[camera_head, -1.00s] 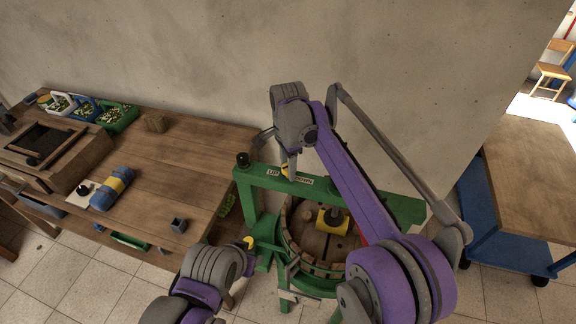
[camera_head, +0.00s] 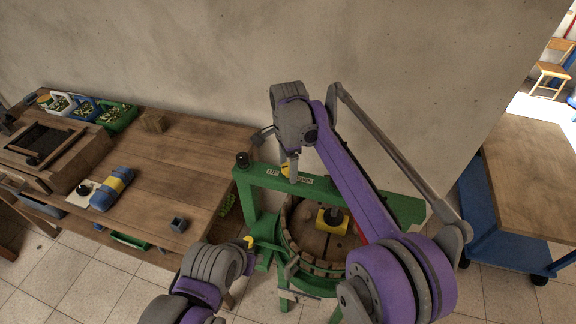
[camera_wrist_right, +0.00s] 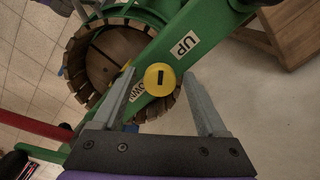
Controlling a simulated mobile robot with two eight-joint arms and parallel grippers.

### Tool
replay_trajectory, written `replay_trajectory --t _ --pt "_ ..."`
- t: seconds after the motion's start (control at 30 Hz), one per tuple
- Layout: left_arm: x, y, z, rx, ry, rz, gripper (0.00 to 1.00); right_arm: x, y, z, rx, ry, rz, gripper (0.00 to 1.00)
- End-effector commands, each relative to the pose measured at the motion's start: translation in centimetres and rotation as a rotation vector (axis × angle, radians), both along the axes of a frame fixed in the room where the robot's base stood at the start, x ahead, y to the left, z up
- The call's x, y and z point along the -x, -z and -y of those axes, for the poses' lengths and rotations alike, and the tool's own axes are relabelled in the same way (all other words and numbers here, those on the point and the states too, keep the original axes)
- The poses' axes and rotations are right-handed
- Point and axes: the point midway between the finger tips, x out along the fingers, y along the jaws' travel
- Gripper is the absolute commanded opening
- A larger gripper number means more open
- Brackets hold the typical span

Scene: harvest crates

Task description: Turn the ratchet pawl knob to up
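The ratchet pawl knob (camera_wrist_right: 160,79) is a round yellow knob with a short dark mark, on the green press beam (camera_wrist_right: 204,18). In the right wrist view the UP label (camera_wrist_right: 185,46) lies to its upper right, and the DOWN label (camera_wrist_right: 138,91), partly hidden, to its lower left. I cannot tell which label the mark points to. My right gripper (camera_wrist_right: 159,71) is open, its fingers on either side of the knob with gaps visible. In the head view my right gripper (camera_head: 276,157) is at the beam and partly hides the knob (camera_head: 285,169).
The press's slatted basket (camera_head: 310,262) stands below the beam. A blue cart (camera_head: 487,215) stands at right. The wall is close behind the press.

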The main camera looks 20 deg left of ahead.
Motion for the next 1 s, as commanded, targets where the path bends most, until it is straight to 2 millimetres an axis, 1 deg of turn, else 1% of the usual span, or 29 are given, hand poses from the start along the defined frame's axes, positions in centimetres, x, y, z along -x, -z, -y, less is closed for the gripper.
replay_trajectory --t 0.17,0.27,0.37,0.6,0.7,0.83,1.0 --pt "0.0 0.0 0.0 0.0 0.0 0.0 0.5 0.0 0.0 0.0 0.0 -0.001 -0.001 0.75" --pt "0.0 -0.1 0.0 0.0 0.0 0.0 0.5 0.0 -0.5 0.0 0.0 -0.001 -0.001 0.75" --pt "-0.1 -0.2 0.0 0.0 0.0 0.002 0.5 0.0 -1.9 0.0 0.0 -0.001 0.0 0.75" --pt "-0.5 -1.1 0.0 0.0 0.0 0.01 0.5 -0.1 -6.9 0.0 -0.001 -0.001 0.001 0.75" --pt "-0.7 -1.5 0.0 0.0 0.0 0.014 0.5 0.0 -8.7 0.0 -0.001 -0.001 0.001 0.75" --pt "-0.9 -1.9 0.0 0.0 0.0 0.018 0.5 0.0 -10.2 0.0 0.0 -0.001 0.0 0.75" --pt "-1.0 -2.0 0.0 0.0 0.0 0.019 0.5 0.0 -10.8 0.0 -0.001 -0.001 -0.001 0.75"
